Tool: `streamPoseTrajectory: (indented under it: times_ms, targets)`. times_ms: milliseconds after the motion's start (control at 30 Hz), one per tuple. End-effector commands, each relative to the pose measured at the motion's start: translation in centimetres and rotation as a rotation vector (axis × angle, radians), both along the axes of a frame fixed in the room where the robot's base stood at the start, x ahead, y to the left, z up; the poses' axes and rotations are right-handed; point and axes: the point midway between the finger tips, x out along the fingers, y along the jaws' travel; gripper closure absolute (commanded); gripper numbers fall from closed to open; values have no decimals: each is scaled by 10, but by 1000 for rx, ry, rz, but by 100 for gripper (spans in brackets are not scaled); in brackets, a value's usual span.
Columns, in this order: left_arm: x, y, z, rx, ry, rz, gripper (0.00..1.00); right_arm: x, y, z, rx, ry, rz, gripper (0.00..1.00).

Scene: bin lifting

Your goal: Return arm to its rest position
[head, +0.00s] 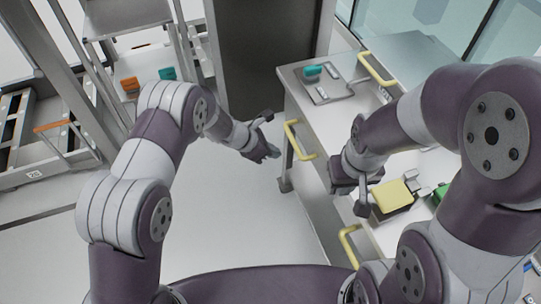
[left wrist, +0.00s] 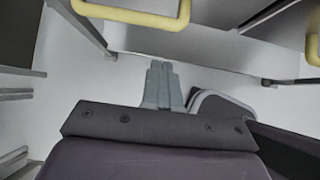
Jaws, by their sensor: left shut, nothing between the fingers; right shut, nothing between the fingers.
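My left arm comes in from the left in the head view. My left gripper (head: 272,154) is over the open floor, left of the white counter, and holds nothing. In the left wrist view its fingers (left wrist: 162,84) are together and empty. My right arm comes in from the right. My right gripper (head: 345,185) is at the counter's left side, near a yellow-topped block (head: 393,196). Its fingertips are partly hidden, and I see nothing held in it.
The white counter (head: 308,112) has yellow handles (head: 299,140) sticking out on its left side. A teal object (head: 313,71) sits on a grey plate at its far end. A rack (head: 88,150) stands at the left. The floor (head: 240,215) between is clear.

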Motion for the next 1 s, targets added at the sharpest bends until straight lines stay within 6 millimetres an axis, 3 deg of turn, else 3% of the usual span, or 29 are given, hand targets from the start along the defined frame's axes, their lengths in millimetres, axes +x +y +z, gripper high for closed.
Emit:
streamPoseTrajectory:
  times_ms: [100, 300, 667, 733, 800, 833, 1000]
  targets:
    - [-5, 22, 27, 1, -4, 2, 100, 0, 0, -1, 0, 0, 0, 100]
    - [-12, 43, 53, 1, -1, 1, 100, 0, 0, -1, 0, 0, 0, 100]
    - [-14, 48, 58, 13, -26, -31, 100, 0, 0, -1, 0, 0, 0, 100]
    - [-30, 57, 46, 90, -80, -184, 100, 0, 0, -1, 0, 0, 0, 100]
    - [-68, 78, 37, 208, -135, -457, 100, 0, 0, 0, 0, 0, 0, 100]
    - [-85, 91, 42, 265, -177, -608, 100, 0, 0, 1, 0, 0, 0, 100]
    - [-171, 179, 108, 521, -428, -1435, 100, 0, 0, 9, 0, 0, 0, 100]
